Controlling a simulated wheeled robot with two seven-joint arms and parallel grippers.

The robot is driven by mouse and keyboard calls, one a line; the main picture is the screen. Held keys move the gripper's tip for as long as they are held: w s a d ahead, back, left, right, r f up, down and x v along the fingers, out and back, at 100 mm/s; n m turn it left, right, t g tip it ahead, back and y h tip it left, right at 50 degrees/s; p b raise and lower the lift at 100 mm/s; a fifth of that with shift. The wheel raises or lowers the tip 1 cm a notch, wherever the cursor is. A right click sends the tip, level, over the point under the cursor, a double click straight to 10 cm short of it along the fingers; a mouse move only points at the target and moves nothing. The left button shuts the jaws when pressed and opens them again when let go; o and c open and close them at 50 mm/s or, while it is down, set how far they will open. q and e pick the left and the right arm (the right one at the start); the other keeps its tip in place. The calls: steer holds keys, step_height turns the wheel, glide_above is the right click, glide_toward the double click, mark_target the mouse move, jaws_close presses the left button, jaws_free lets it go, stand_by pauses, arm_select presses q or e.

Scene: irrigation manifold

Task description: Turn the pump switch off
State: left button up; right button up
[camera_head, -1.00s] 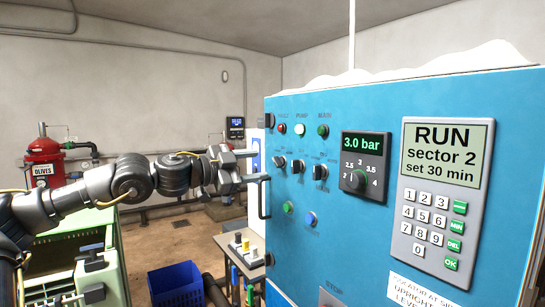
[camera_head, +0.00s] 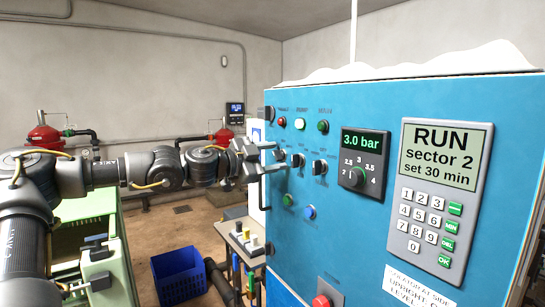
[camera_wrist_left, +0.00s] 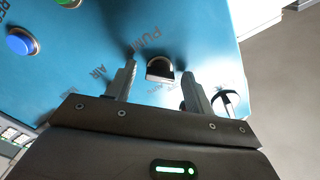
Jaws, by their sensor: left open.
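The blue control panel (camera_head: 400,110) carries a row of black selector switches. The middle switch (camera_head: 297,160) and the right-hand switch (camera_head: 319,167) show in the head view; the leftmost is partly behind my gripper. My left gripper (camera_head: 277,158) is open at the left of this row, fingers pointing at the panel. In the left wrist view, one black switch (camera_wrist_left: 160,68) lies between the fingertips, with the word PUMP printed beside it. No contact is clear. Another switch (camera_wrist_left: 228,98) is beyond the right finger. My right gripper is out of view.
A blue button (camera_head: 310,212) and a green one sit below the switches. The pressure dial (camera_head: 357,177) and keypad (camera_head: 428,220) are to the right, a red stop button (camera_head: 321,301) below. A small table (camera_head: 238,236) and blue crate (camera_head: 178,280) stand lower left.

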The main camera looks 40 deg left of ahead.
arm_select(q)
steer(key=shift+c, duration=0.3)
steer(key=c, duration=0.9)
steer(key=shift+f+m+b, duration=0.2)
steer(key=shift+m+b, duration=0.4)
steer(key=shift+b, duration=0.35)
steer(key=m+b, duration=0.6)
steer(key=shift+b, duration=0.35)
steer(key=shift+r+m+b, duration=0.15)
steer(key=shift+m+b, duration=0.25)
steer(key=shift+m, duration=0.4)
